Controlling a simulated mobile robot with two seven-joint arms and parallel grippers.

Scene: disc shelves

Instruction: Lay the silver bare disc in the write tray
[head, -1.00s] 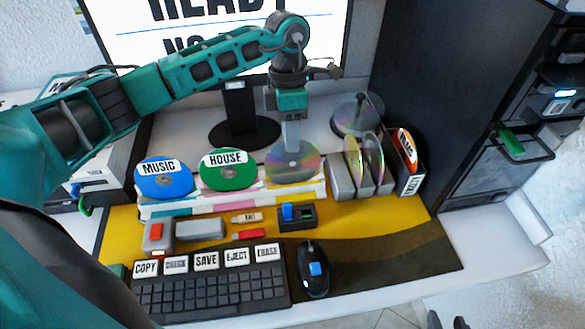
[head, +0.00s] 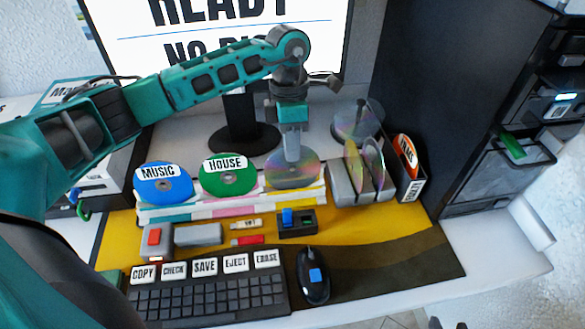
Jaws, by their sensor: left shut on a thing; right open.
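The silver bare disc (head: 306,174) leans at the right end of the white rack, beside the green HOUSE disc (head: 226,178) and the blue MUSIC disc (head: 163,185). My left gripper (head: 292,157) comes down from above and is shut on the upper part of the silver disc, which is still at the rack. My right gripper (head: 446,320) shows only as dark tips at the bottom edge, apart and empty. A dark tower with drive fronts (head: 512,160) stands at the right. I cannot tell which part is the write tray.
A keyboard (head: 207,297) with labelled keys and a mouse (head: 313,275) lie in front. A monitor is behind. The desk's front right is clear.

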